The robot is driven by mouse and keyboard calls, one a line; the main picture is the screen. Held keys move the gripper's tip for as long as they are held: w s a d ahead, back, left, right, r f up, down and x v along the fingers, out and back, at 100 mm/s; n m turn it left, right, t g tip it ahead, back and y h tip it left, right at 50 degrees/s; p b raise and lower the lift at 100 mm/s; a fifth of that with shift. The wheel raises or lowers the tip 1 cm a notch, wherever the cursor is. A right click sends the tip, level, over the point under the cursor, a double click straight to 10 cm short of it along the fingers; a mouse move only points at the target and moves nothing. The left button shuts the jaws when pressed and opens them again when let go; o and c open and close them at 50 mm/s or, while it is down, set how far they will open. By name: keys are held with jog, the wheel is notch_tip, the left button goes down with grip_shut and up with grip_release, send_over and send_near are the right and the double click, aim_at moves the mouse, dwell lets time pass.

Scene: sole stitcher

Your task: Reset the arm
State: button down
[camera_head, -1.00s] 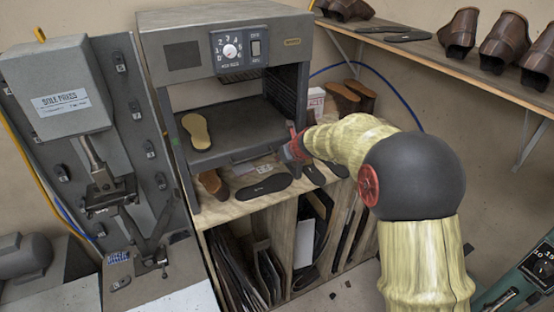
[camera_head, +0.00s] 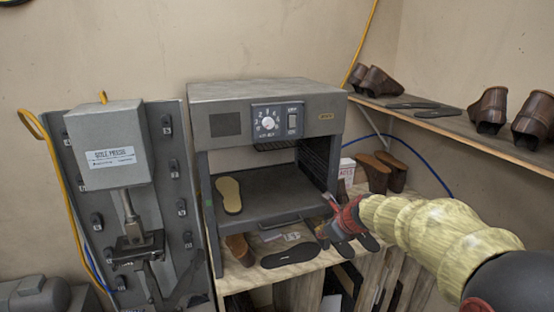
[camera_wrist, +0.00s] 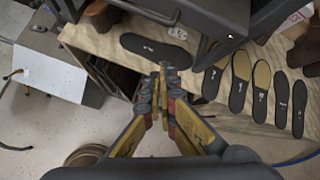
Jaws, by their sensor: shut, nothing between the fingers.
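My arm enters from the lower right in the head view, and my gripper (camera_head: 328,198) is at the front right corner of the grey oven-like machine (camera_head: 232,92). In the wrist view my gripper (camera_wrist: 166,68) has its fingertips together with nothing between them. The fingers are above the front edge of the wooden bench (camera_wrist: 180,52). A tan sole (camera_head: 229,194) lies inside the open machine, apart from my gripper.
Several dark soles lie on the bench, including one lone sole (camera_wrist: 153,47). A sole press (camera_head: 110,150) stands at left. A shelf (camera_head: 450,125) with brown shoes is on the right wall. Open floor (camera_wrist: 40,125) shows at lower left in the wrist view.

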jog(key=s+f+n+h+b, duration=0.1)
jog(key=s+f+n+b, duration=0.7)
jog(key=s, duration=0.5)
jog(key=s+d+f+n+g+h+b, duration=0.1)
jog(key=s+f+n+b, duration=0.7)
jog(key=s, duration=0.5)
jog(key=s+f+n+g+b, duration=0.1)
jog(key=s+f+n+b, duration=0.8)
jog(key=s+n+b, duration=0.2)
jog(key=shift+s+d+n+h+b, duration=0.15)
jog(key=shift+s+n+h+b, duration=0.2)
jog(key=shift+s+b, duration=0.7)
jog(key=shift+s, duration=0.25)
